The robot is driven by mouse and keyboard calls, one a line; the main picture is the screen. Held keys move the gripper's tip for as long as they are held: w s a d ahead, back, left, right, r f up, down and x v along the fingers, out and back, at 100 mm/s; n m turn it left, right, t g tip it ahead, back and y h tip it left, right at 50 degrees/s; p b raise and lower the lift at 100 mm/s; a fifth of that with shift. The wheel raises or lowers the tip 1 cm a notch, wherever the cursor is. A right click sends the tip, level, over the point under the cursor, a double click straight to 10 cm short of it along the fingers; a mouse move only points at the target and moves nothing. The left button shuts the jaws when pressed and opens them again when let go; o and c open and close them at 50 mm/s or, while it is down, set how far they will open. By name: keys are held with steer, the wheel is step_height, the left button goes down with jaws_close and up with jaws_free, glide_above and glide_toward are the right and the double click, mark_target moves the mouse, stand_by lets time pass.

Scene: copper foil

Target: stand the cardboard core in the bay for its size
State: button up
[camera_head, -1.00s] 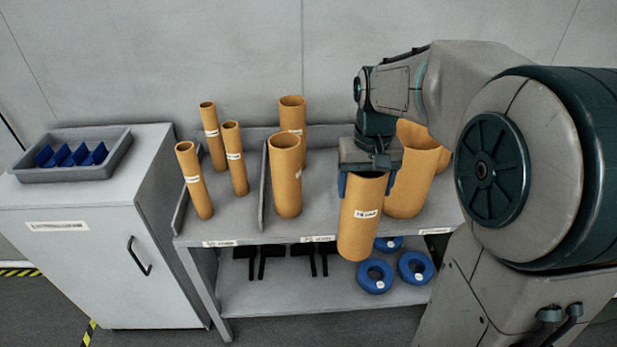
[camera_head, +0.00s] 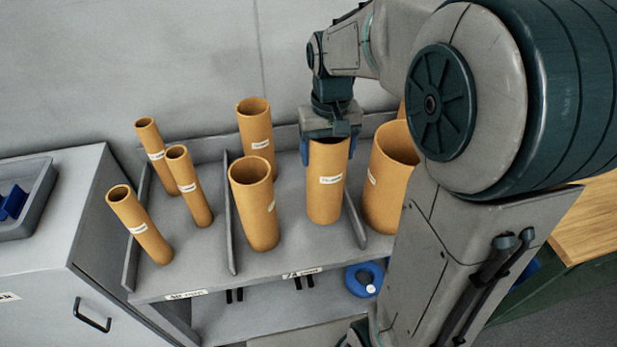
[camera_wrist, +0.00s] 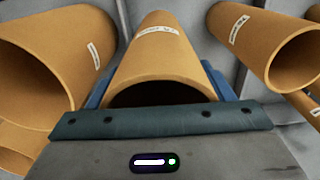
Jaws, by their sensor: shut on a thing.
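My gripper (camera_head: 328,150) is shut on the rim of a tan cardboard core (camera_head: 325,190) with a white label. The core is upright in the middle bay of the rack's top shelf (camera_head: 210,268), between two low dividers. Whether its bottom touches the shelf is hard to tell. In the wrist view the held core (camera_wrist: 158,50) runs away from the jaws. Two similar mid-width cores, a front one (camera_head: 254,205) and a back one (camera_head: 256,130), stand to its left in the same bay. A wider core (camera_head: 385,185) stands right of the right divider (camera_head: 353,220).
Several thin cores (camera_head: 140,228) stand in the left bay, past the left divider (camera_head: 230,230). A blue ring (camera_head: 362,280) lies on the lower shelf. A grey cabinet with a tray (camera_head: 40,205) is at left, a wooden surface (camera_head: 595,225) at right.

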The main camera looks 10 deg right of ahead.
step_height(320, 180, down, 7)
stand_by(0.4)
steer(key=o, duration=1.5)
steer(key=shift+c, duration=0.2)
step_height(320, 180, up, 12)
steer(key=s+f+t, duration=0.3)
steer(key=s+f, duration=0.1)
steer(key=s, duration=1)
steer(key=shift+s+f, duration=0.15)
steer(key=shift+s, duration=0.1)
